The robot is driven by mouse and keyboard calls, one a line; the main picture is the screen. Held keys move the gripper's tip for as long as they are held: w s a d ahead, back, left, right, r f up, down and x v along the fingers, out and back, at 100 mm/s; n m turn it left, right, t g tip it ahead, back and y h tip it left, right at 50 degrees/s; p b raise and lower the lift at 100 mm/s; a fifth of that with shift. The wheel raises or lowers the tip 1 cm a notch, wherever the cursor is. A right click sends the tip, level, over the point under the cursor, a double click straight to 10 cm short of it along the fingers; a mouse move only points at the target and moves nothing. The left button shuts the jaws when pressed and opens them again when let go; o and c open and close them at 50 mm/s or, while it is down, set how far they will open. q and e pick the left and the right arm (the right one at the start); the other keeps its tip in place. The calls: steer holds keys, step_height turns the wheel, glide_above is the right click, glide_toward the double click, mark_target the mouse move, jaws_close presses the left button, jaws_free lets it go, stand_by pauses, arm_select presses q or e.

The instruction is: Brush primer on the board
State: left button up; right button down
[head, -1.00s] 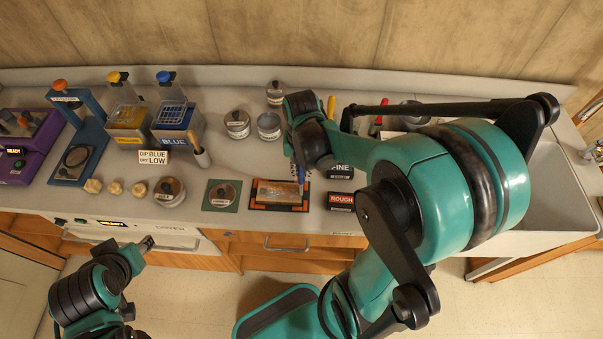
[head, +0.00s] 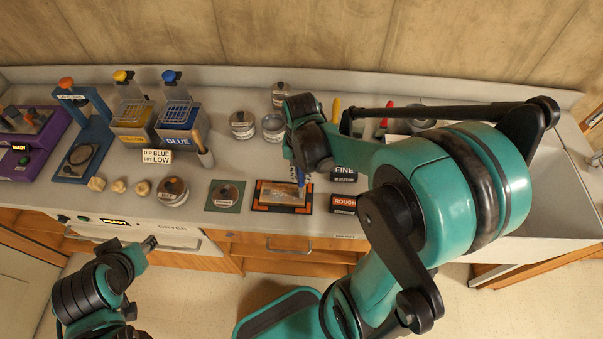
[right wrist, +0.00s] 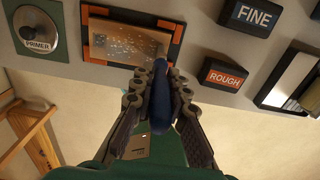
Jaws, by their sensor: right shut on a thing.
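The board (head: 276,193) lies flat in a dark tray with orange corners (head: 257,206) at the counter's front. In the right wrist view the board (right wrist: 122,40) is brown with pale flecks and streaks. My right gripper (right wrist: 160,75) is shut on a blue-handled brush (right wrist: 161,105). In the head view the brush (head: 301,178) points down at the board's right part. Its bristle end is hard to see, so I cannot tell whether it touches. The primer tin (head: 226,194) sits on a green mat left of the board. My left gripper (head: 149,243) is low, before the counter; its jaws are too small to read.
Black blocks marked FINE (head: 344,170) and ROUGH (head: 343,204) lie right of the board. Open and lidded tins (head: 243,125) stand behind. Yellow (head: 133,125) and blue (head: 180,120) dip tanks stand at left. A sink (head: 553,195) is at right.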

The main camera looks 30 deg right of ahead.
steer(key=shift+w+a+b, duration=0.65)
steer(key=shift+w+a, duration=2.75)
steer(key=shift+a, duration=1.6)
steer(key=shift+s+d+p, duration=0.1)
steer(key=shift+s+d, duration=1.1)
steer(key=shift+d, duration=0.55)
steer(key=shift+s+d+p, duration=0.1)
steer(key=shift+s+d, duration=1.1)
steer(key=shift+d, duration=0.6)
steer(key=shift+s+d+p, duration=0.1)
steer(key=shift+s+d, duration=1.1)
steer(key=shift+d, duration=0.55)
steer(key=shift+w+a+f, duration=0.1)
steer(key=shift+w+a, duration=0.3)
steer(key=shift+a, duration=0.25)
steer(key=w+a+b, duration=0.1)
steer(key=w+a, duration=0.5)
steer(key=a, duration=0.4)
steer(key=shift+w, duration=0.35)
